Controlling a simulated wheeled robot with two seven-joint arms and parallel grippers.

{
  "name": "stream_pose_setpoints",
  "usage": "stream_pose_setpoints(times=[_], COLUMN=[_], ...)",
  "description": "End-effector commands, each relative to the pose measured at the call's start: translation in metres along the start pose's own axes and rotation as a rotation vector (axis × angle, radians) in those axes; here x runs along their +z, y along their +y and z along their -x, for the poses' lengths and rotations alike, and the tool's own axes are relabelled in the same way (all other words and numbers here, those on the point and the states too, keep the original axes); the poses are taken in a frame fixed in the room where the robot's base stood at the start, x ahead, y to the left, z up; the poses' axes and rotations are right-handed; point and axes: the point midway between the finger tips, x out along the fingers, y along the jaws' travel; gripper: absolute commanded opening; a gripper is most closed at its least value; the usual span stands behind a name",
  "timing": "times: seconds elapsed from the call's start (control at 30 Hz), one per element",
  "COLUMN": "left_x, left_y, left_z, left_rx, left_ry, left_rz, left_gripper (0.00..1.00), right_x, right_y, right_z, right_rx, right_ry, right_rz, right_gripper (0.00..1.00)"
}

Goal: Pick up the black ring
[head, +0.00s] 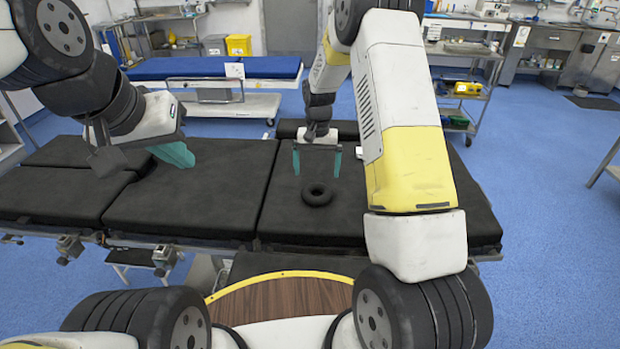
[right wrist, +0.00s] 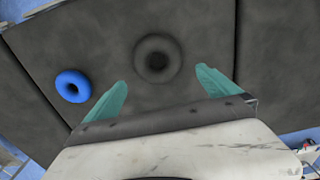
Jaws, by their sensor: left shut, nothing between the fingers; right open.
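The black ring (head: 318,201) lies flat on the black padded operating table (head: 185,205), right of its middle in the head view. In the right wrist view the black ring (right wrist: 175,62) is at upper centre. My right gripper (head: 317,163) is open and empty, its teal fingers spread apart. It is above and beyond the ring in the head view; in the right wrist view the ring shows between and just past the fingertips (right wrist: 161,77). My left gripper (head: 178,155) is shut and empty over the table's left part, away from the ring.
A blue ring (right wrist: 72,76) lies left of the black ring in the right wrist view; I cannot see it in the head view. My right arm hides part of the table's right side. A blue-topped stretcher (head: 215,68) stands behind. The middle pad is clear.

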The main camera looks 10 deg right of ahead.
Motion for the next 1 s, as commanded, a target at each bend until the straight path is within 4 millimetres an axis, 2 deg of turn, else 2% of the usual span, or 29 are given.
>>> stream_pose_setpoints(times=[0.6, 0.73, 0.93, 1.0], left_x=[0.000, 0.000, 0.000, 0.000], left_y=[0.000, 0.000, 0.000, 0.000], left_z=[0.000, 0.000, 0.000, 0.000], left_rx=[0.000, 0.000, 0.000, 0.000], left_ry=[0.000, 0.000, 0.000, 0.000], left_rz=[0.000, 0.000, 0.000, 0.000], left_gripper=[0.00, 0.00, 0.00, 0.00], right_x=[0.009, 0.008, 0.008, 0.008], right_y=[0.003, 0.002, 0.002, 0.002], right_z=[-0.079, -0.086, -0.086, -0.086], right_rx=[0.007, 0.006, 0.005, 0.006], right_ry=[-0.009, -0.007, -0.006, -0.006], right_rz=[-0.001, -0.001, -0.001, -0.001], right_gripper=[1.00, 1.00, 1.00, 0.86])
